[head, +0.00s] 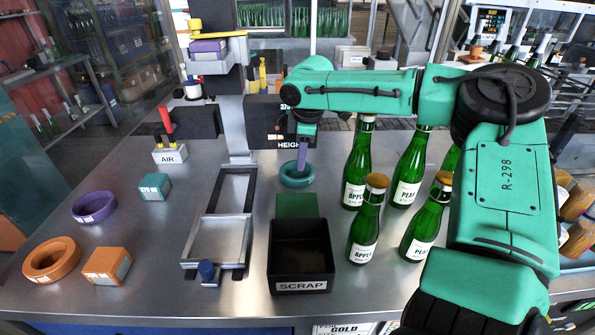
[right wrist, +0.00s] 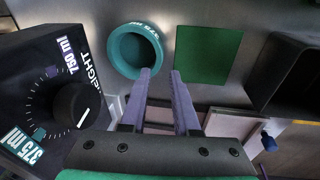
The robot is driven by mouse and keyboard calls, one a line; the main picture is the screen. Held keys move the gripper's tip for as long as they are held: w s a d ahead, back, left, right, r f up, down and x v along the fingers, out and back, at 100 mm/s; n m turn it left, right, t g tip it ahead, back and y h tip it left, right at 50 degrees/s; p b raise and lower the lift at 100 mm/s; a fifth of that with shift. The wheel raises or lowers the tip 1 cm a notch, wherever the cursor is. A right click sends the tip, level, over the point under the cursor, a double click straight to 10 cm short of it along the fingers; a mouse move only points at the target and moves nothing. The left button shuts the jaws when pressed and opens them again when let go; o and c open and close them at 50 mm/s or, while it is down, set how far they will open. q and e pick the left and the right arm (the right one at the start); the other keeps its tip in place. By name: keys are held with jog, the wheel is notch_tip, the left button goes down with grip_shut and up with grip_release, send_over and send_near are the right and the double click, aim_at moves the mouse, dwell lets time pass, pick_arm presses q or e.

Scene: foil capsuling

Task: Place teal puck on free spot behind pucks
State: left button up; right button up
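The teal puck (head: 297,175) is a round, hollow ring with a printed label. It lies on the metal table behind the green square (head: 297,205), and also shows in the right wrist view (right wrist: 128,62). My right gripper (head: 302,165) points down at the puck's rim. In the right wrist view its two purple fingers (right wrist: 161,74) are apart, the left one overlapping the puck's near rim and the right one beside it. I cannot tell whether they touch it. A purple puck (head: 94,207) and an orange puck (head: 51,260) lie at left. My left gripper is out of view.
A black scrap bin (head: 300,262) stands in front of the green square. Several green bottles (head: 364,235) stand to its right, under my right arm. A teal block (head: 154,187) and an orange block (head: 107,265) lie at left. A black height-dial box (right wrist: 62,95) is close to the gripper.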

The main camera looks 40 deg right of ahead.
aim_at(298, 180)
jog(key=f, duration=0.2)
jog(key=w+f+p, duration=0.1)
jog(key=f, duration=0.4)
jog(key=shift+w+d+f+p, duration=0.1)
jog(key=shift+w+f+p, duration=0.1)
jog(key=shift+w+p, duration=0.2)
jog(key=shift+f, duration=0.3)
grip_shut()
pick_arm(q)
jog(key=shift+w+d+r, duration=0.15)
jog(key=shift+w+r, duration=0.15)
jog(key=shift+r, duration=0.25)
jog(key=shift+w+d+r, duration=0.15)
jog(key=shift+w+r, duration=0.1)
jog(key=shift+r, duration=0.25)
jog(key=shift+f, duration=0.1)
pick_arm(e)
jog(key=shift+r, duration=0.1)
